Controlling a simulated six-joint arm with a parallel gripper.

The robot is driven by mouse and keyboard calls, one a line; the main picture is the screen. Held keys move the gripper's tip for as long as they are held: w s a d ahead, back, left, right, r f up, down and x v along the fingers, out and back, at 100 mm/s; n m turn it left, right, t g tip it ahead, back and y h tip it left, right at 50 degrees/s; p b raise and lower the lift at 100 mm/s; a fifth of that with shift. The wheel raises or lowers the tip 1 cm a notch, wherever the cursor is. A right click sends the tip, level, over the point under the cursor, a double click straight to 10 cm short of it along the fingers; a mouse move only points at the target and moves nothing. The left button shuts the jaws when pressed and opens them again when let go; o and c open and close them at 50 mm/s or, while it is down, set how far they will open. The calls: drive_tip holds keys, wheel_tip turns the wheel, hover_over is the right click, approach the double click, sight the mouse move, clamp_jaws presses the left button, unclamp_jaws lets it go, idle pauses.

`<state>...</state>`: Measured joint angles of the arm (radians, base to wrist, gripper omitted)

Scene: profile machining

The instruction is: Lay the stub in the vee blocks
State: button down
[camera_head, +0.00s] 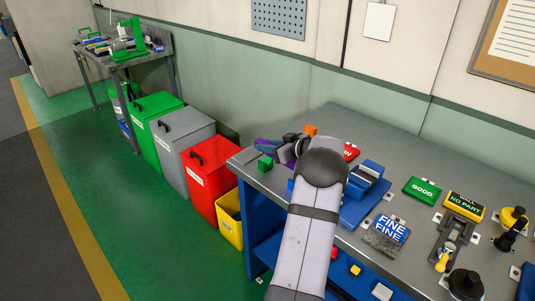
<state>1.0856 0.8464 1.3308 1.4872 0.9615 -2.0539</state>
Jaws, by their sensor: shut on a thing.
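My gripper (284,150) is at the back left corner of the grey bench, partly hidden by my own wrist and forearm. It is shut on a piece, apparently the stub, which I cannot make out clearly. Purple parts (266,145) show at its left; I cannot tell what they belong to. A blue block-like fixture (366,176) stands on a blue base just right of my forearm. It may be the vee blocks, but their shape is too small to tell. My gripper is to the left of it and apart from it.
A green block (265,163) and an orange block (310,130) are close to my gripper. A red plate (351,151), a green GOOD plate (422,190), a FINE plate (390,229) and a yellow-edged NO PART plate (465,204) lie on the bench (400,150). Bins stand left.

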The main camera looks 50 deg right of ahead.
wheel_tip(320, 180, down, 3)
drive_tip(key=shift+f+p, duration=0.15)
drive_tip(key=shift+p, duration=0.55)
drive_tip(key=shift+f, duration=0.15)
drive_tip(key=shift+f+b, duration=0.2)
drive_tip(key=shift+b, duration=0.25)
drive_tip(key=c, duration=1.5)
unclamp_jaws()
drive_tip(key=shift+r, duration=0.15)
drive_tip(key=shift+r+p, duration=0.15)
drive_tip(key=shift+p, duration=0.4)
drive_tip(key=b+v, duration=0.4)
drive_tip(key=v, duration=0.8)
drive_tip(key=shift+b, duration=0.4)
